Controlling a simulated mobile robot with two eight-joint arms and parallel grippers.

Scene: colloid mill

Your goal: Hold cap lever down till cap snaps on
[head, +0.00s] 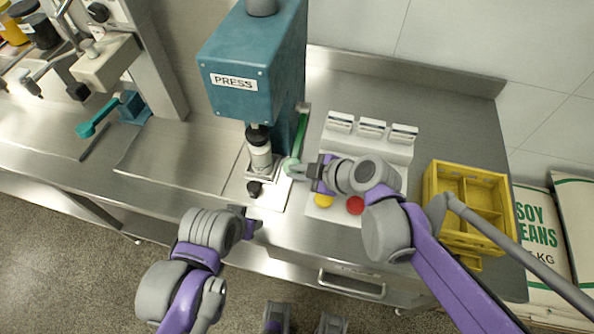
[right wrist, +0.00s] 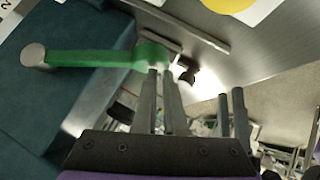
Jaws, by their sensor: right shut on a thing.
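The teal press (head: 245,75) stands at the back middle in the head view. A white jar (head: 260,158) with a black cap (head: 257,136) stands upright under its ram; I cannot tell whether the cap is fully seated. The green cap lever (head: 301,135) runs down the press's right side and shows in the right wrist view (right wrist: 95,57). My right gripper (head: 296,170) is shut on the lever's near end; its fingers also show in the right wrist view (right wrist: 196,83). My left gripper (head: 248,222) is low in front of the bench edge, its jaws unclear.
A panel with yellow (head: 323,200) and red (head: 355,205) buttons lies beside my right gripper, with several white labelled blocks (head: 372,128) behind. A yellow crate (head: 430,190) stands at the right. A teal-handled valve (head: 98,117) is at the left.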

